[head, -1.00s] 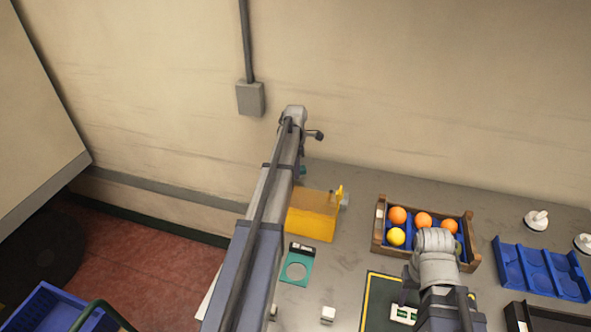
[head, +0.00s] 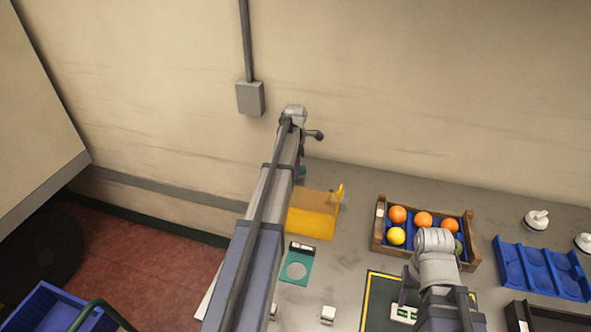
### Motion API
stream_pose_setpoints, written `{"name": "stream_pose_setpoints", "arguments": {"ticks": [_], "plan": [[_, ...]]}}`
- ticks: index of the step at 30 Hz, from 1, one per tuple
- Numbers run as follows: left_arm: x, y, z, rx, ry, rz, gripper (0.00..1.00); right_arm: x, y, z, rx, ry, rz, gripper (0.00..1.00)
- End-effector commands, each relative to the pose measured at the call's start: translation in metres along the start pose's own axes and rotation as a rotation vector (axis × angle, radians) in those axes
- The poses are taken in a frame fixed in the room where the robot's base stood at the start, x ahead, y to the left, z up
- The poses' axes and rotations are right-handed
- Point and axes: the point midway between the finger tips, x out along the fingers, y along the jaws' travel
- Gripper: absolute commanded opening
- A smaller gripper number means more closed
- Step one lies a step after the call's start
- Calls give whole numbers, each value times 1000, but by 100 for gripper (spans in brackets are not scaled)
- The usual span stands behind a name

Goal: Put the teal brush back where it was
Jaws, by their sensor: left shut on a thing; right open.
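My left gripper (head: 302,158) is at the far end of the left arm, near the wall, behind the yellow box. My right gripper (head: 408,290) is open over the dark mat with a yellow border (head: 375,300), in front of the orange crate. Its wrist hides most of it.
A yellow box (head: 312,222) stands just right of the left arm. A teal plate with a round mark (head: 306,275) lies in front of it. A wooden crate (head: 376,240) holds several oranges and a yellow fruit. A blue tray (head: 540,270) is at right.

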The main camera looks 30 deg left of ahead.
Motion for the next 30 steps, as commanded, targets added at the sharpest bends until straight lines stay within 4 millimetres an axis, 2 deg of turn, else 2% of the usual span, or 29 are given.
{"name": "stream_pose_setpoints", "arguments": {"ticks": [25,26,30], "plan": [[10,0,0,0,0,0,0,10,-1,0,0,0,0,50],[10,0,0,0,0,0,36,10,-1,0,0,0,0,50],[10,0,0,0,0,0,52,10,-1,0,0,0,0,50]]}}
